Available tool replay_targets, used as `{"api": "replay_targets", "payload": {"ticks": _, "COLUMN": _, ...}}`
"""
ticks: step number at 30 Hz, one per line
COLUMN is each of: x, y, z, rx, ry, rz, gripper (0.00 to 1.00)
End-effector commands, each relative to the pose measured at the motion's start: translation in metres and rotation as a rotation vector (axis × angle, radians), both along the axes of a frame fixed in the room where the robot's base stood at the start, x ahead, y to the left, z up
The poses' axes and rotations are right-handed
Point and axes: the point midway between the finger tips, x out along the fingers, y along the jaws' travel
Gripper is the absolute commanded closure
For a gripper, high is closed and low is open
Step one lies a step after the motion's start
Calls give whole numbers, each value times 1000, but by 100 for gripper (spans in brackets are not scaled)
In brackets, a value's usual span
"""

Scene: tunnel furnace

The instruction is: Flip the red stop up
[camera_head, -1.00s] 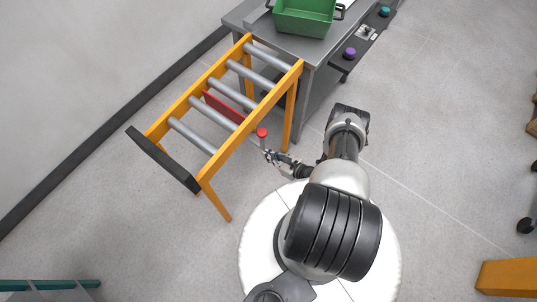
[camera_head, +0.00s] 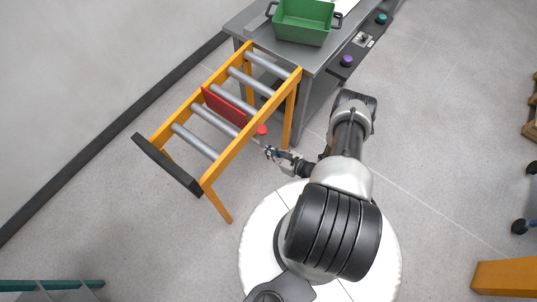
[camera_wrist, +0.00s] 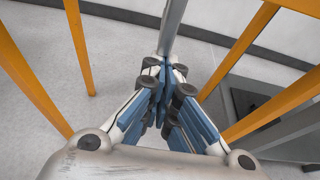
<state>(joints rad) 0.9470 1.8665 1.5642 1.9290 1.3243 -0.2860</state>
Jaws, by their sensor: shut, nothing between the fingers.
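The red stop (camera_head: 224,106) is a flat red plate between the rollers of the orange conveyor frame. Its broad face shows and it stands up among the rollers. A round red knob (camera_head: 262,130) sits at the outer side of the near orange rail. My gripper (camera_head: 268,151) is just below the knob in the head view, outside the rail. In the wrist view my gripper (camera_wrist: 168,72) is shut with its fingers together. A grey bar (camera_wrist: 173,28) runs up from behind the fingertips. The red plate and knob do not show in the wrist view.
The orange roller frame (camera_head: 226,153) has a black end bar (camera_head: 166,163). A grey table (camera_head: 330,50) with a green bin (camera_head: 303,22) adjoins its far end. A control strip with a purple button (camera_head: 347,61) runs along the table.

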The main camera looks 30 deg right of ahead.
Motion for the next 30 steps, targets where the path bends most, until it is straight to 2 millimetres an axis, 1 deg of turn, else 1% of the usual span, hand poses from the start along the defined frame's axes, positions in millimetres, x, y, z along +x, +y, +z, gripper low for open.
{"api": "replay_targets", "payload": {"ticks": 1, "x": 1, "y": -1, "z": 18, "rx": -1, "ry": -4, "rz": 0, "gripper": 100}}
{"api": "replay_targets", "payload": {"ticks": 3, "x": 1, "y": -1, "z": 29, "rx": -1, "ry": -4, "rz": 0, "gripper": 100}}
{"api": "replay_targets", "payload": {"ticks": 6, "x": 1, "y": -1, "z": 38, "rx": -1, "ry": -4, "rz": -1, "gripper": 100}}
{"api": "replay_targets", "payload": {"ticks": 9, "x": 1, "y": -1, "z": 41, "rx": -1, "ry": -4, "rz": 0, "gripper": 100}}
{"api": "replay_targets", "payload": {"ticks": 19, "x": 1, "y": -1, "z": 42, "rx": -1, "ry": -9, "rz": 2, "gripper": 100}}
{"api": "replay_targets", "payload": {"ticks": 23, "x": 2, "y": -2, "z": 39, "rx": -1, "ry": -9, "rz": 4, "gripper": 100}}
{"api": "replay_targets", "payload": {"ticks": 26, "x": 2, "y": -4, "z": 30, "rx": -2, "ry": -8, "rz": 5, "gripper": 100}}
{"api": "replay_targets", "payload": {"ticks": 30, "x": 2, "y": -10, "z": 10, "rx": -2, "ry": -1, "rz": 7, "gripper": 100}}
